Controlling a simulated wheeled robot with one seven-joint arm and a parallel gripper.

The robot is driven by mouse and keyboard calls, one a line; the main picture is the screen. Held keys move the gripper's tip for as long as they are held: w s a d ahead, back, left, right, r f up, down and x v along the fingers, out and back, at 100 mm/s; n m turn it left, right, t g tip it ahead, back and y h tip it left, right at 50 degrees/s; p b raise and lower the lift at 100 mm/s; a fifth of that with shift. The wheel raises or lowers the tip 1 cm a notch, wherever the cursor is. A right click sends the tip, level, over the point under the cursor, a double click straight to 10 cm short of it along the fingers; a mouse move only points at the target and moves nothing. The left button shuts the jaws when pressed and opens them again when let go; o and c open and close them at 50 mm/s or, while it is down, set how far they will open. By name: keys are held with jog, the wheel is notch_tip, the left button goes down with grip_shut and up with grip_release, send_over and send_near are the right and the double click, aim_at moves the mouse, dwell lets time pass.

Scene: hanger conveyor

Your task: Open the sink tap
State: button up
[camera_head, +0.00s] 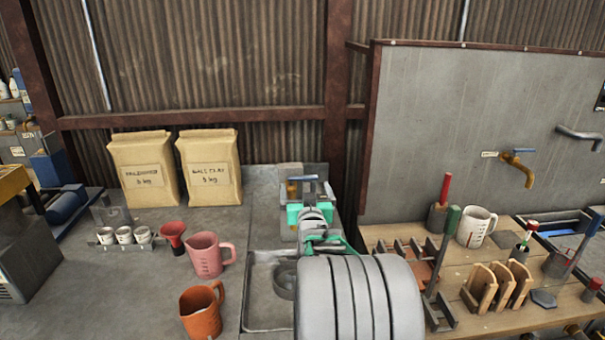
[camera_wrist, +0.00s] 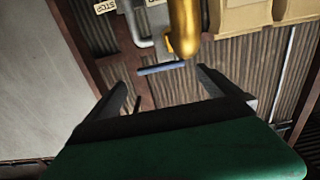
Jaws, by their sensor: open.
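The sink tap shows in the wrist view as a brass spout (camera_wrist: 183,28) on a grey pipe, with a blue lever handle (camera_wrist: 160,69). In the head view the blue handle (camera_head: 303,178) is seen just past my gripper (camera_head: 308,192), and the tap is mostly hidden behind it. The gripper is open and empty. In the wrist view its fingers (camera_wrist: 163,82) stand either side of the blue handle, which lies near the gap between the tips. I cannot tell whether they touch it. The grey sink (camera_head: 252,312) lies below, partly covered by my arm.
A pink jug (camera_head: 206,256), an orange jug (camera_head: 201,312) and a red funnel (camera_head: 173,235) stand left of the sink. Two paper sacks (camera_head: 148,170) stand behind. A second brass tap (camera_head: 520,168) is on the right panel. The wooden bench (camera_head: 500,318) is crowded.

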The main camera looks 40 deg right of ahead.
aim_at(303, 178)
jog(key=p+x, duration=0.2)
jog(key=x, duration=0.5)
jog(key=shift+w+d+r, duration=0.1)
jog(key=shift+w+d, duration=0.05)
jog(key=shift+w, duration=0.15)
jog(key=shift+c, duration=0.4)
jog(key=c, duration=1.9)
